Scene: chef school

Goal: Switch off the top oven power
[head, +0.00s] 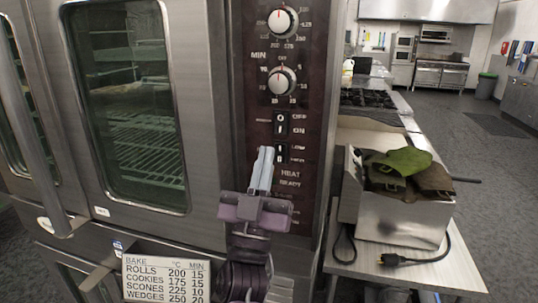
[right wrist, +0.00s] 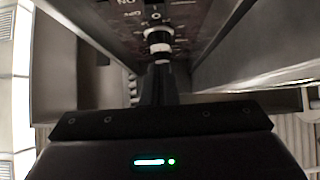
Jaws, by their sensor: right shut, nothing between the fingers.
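The top oven (head: 205,110) has a dark control panel (head: 262,100) to the right of its glass door. An upper rocker switch (head: 281,123) on the panel is marked OFF at its top and ON below. A second rocker switch (head: 281,153), marked LOW and another word, sits under it. My right gripper (head: 266,150) is shut and empty, pointing up in front of the panel, just left of the lower switch in the picture. In the right wrist view my fingers (right wrist: 157,75) point at the panel's switches; contact cannot be told. My left gripper is not in view.
Two round knobs (head: 282,80) sit above the switches. A bake-times sign (head: 165,280) stands low at the left front. To the right, a metal box (head: 390,212) holding green and brown cloths stands on a counter (head: 450,270) with a black cord. Open floor lies farther right.

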